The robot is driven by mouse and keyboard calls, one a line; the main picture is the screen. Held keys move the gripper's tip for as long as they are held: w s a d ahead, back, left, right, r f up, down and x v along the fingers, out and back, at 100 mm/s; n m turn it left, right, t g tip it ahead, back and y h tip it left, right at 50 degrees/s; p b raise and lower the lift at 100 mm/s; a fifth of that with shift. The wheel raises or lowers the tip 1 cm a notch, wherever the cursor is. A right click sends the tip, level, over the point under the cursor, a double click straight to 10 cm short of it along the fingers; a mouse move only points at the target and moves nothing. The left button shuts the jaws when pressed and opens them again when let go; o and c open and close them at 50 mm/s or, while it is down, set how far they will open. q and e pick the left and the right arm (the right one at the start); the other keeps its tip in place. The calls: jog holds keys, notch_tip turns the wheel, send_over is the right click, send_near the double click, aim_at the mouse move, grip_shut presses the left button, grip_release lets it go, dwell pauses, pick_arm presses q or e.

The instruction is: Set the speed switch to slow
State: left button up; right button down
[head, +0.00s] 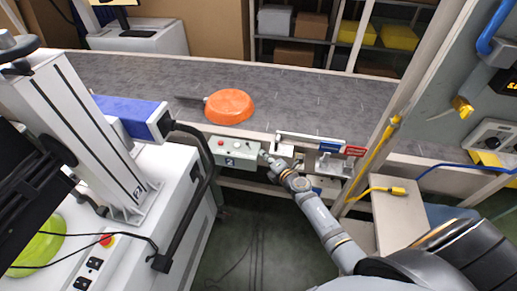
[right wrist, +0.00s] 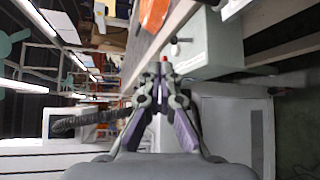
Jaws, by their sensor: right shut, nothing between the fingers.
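The grey-green control box (head: 235,160) sits on the near side of the conveyor and carries a red button (head: 221,143). The box also shows in the right wrist view (right wrist: 212,50), with a small dark-tipped lever (right wrist: 181,40), which looks like the speed switch, and a red button (right wrist: 164,59). I cannot read its setting. My right gripper (head: 266,156) is at the right end of the box, shut and empty. In the right wrist view its fingertips (right wrist: 162,76) are close to the box, and contact cannot be told. My left gripper is not in view.
An orange pan (head: 230,107) lies upside down on the grey conveyor belt (head: 310,98). A bracket with blue and red parts (head: 325,146) stands right of the box. A yellow cable (head: 375,165) hangs at the right. A white machine with a blue head (head: 130,113) stands left.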

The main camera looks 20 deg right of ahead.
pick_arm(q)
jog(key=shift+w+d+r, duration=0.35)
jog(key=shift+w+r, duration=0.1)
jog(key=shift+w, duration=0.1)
pick_arm(e)
jog(key=v, duration=0.2)
jog(key=shift+s+r, duration=0.35)
jog(key=shift+r, duration=0.05)
jog(key=shift+a, duration=0.1)
